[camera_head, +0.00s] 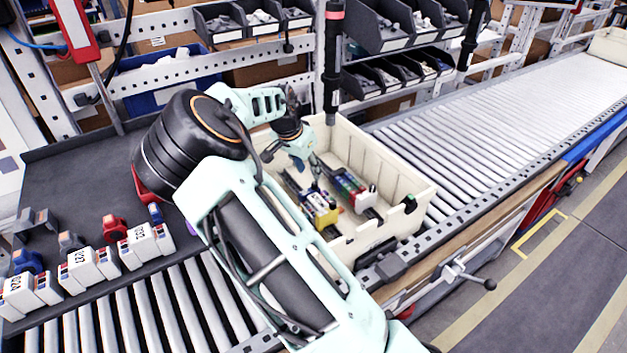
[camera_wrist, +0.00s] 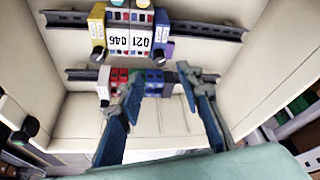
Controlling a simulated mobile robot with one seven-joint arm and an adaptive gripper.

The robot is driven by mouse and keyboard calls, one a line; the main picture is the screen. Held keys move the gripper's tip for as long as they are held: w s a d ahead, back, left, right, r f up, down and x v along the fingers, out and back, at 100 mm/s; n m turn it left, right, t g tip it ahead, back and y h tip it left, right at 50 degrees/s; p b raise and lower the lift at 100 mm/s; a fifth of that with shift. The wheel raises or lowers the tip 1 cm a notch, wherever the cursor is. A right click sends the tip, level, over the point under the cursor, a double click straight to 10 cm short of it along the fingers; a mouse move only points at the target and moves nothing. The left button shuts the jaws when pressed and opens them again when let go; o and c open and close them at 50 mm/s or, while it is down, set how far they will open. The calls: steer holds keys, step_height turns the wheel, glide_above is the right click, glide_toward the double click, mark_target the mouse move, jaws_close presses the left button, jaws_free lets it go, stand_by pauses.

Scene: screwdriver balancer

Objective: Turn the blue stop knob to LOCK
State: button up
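I cannot make out a knob marked LOCK in either view. In the wrist view a blue block (camera_wrist: 154,83) sits on the lower dark rail, between and beyond my fingers; whether it is the stop knob I cannot tell. In the head view my gripper (camera_head: 306,168) points down into the cream bin (camera_head: 400,165), over the rails with coloured modules (camera_head: 345,187).
A dark screwdriver with a red top (camera_head: 333,60) hangs upright behind the bin. A roller conveyor (camera_head: 500,115) runs to the right. White numbered modules (camera_head: 87,268) and loose red and blue parts lie at the left. The bin's walls surround my gripper.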

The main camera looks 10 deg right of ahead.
mark_target(314, 183)
steer(key=x, duration=0.7)
steer(key=shift+c, duration=0.6)
jaws_close()
